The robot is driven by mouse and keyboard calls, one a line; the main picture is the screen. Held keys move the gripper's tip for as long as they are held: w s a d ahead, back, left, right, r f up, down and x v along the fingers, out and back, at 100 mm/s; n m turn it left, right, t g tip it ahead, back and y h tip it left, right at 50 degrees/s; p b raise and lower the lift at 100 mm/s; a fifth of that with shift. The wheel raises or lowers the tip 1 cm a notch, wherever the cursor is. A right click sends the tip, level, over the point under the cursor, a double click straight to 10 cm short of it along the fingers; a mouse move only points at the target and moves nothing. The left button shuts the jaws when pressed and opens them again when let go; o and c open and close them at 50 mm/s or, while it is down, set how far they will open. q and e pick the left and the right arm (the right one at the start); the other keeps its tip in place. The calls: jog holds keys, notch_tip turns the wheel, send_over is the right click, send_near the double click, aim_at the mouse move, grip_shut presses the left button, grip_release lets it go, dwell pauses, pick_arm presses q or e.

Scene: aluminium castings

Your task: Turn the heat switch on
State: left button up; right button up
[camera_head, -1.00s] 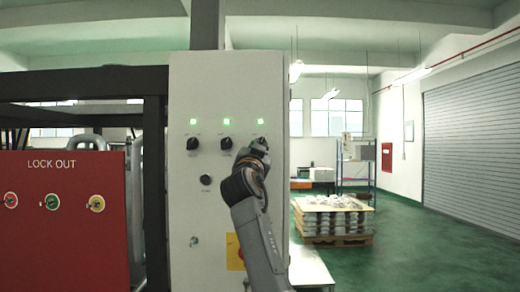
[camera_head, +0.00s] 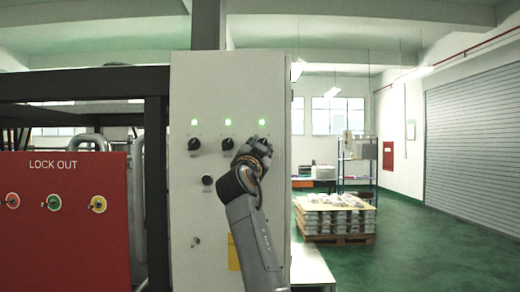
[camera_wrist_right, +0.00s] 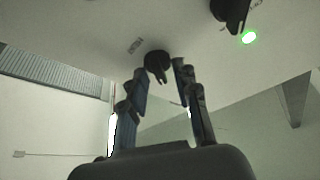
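A pale grey control panel (camera_head: 212,90) stands in the middle of the head view. It has three green lights in a row, the rightmost (camera_head: 262,122) above my right gripper. Two black rotary knobs show, a left one (camera_head: 194,144) and a middle one (camera_head: 227,144); my gripper hides the third. My right gripper (camera_head: 258,146) is at the panel's right side. In the right wrist view its fingers (camera_wrist_right: 160,78) are apart, with a black knob (camera_wrist_right: 157,62) at the gap between their tips. Contact cannot be told. The labels are unreadable. My left gripper is out of view.
A smaller black control (camera_head: 207,180) sits lower on the panel, with a yellow plate (camera_head: 233,252) partly behind my arm. A red LOCK OUT board (camera_head: 66,235) is at left. A pallet of castings (camera_head: 336,218) stands at right, with open green floor beyond.

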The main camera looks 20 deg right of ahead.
jog(key=shift+f, duration=0.1)
jog(key=v, duration=0.7)
jog(key=shift+s, duration=0.15)
jog(key=shift+a+f, duration=0.1)
jog(key=shift+f, duration=0.05)
dwell(0.3)
